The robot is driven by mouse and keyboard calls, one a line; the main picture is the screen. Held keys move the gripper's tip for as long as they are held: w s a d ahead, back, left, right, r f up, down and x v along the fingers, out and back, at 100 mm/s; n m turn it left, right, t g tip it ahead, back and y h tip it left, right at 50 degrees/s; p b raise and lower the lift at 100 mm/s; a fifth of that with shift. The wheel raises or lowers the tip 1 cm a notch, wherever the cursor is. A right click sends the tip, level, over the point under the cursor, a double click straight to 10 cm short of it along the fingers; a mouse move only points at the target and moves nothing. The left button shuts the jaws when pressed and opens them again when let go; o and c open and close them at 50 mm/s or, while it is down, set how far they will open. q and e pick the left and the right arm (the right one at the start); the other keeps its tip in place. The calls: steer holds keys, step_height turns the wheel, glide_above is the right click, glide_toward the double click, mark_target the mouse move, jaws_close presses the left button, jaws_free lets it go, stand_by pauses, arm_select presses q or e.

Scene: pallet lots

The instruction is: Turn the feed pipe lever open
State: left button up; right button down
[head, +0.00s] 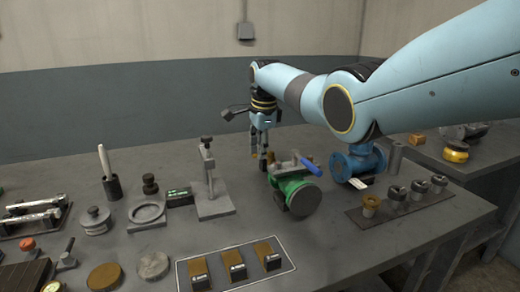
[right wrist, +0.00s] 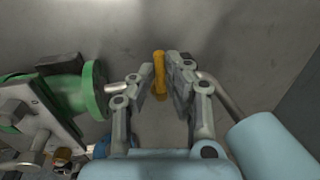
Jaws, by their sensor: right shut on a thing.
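A green valve body (head: 296,193) stands on the bench, with a grey bar on top ending in a blue lever grip (head: 310,165). A blue flanged pipe piece (head: 357,164) stands behind it to the right. My right gripper (head: 259,157) points down just left of and behind the green valve, apart from the blue grip. In the right wrist view its jaws (right wrist: 164,72) are shut on a small yellow-orange rod (right wrist: 159,76); whether this belongs to a lever I cannot tell. The green flange (right wrist: 93,90) is left of the jaws there. My left gripper is out of view.
A grey clamp stand (head: 212,205) is left of the gripper. A framed mat (head: 233,288) with several labelled blocks lies in front. A rack of several knobs (head: 400,208) is at right. Several discs and tools fill the left; bare bench lies behind the stand.

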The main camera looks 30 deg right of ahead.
mark_target(272, 152)
steer(key=s+n+p, duration=0.1)
steer(key=n, duration=0.2)
steer(key=s+n+y+p, duration=0.1)
steer(key=n+p, duration=0.1)
steer(key=n, duration=0.2)
steer(key=s+d+n+y+p, duration=0.1)
steer(key=n+p, duration=0.1)
steer(key=n, duration=0.1)
steer(key=shift+s+d+n, duration=0.1)
steer(key=shift+n, duration=0.2)
steer(key=shift+s+d+f+n+g+b, duration=0.15)
steer(key=shift+n+g+b, duration=0.1)
steer(key=shift+n, duration=0.2)
steer(key=shift+d+r+n+g+b, duration=0.1)
steer(key=shift+n+g+b, duration=0.1)
steer(key=shift+n, duration=0.25)
steer(key=shift+s+d+f+n+y+b, duration=0.15)
steer(key=shift+n+b, duration=0.25)
steer(key=shift+n, duration=0.2)
steer(key=shift+s+d+r+n+y+b, duration=0.15)
steer(key=shift+n+b, duration=0.25)
steer(key=shift+n, duration=0.2)
steer(key=shift+d+n+g+b, duration=0.4)
steer(key=shift+n+b, duration=0.6)
steer(key=shift+n, duration=0.2)
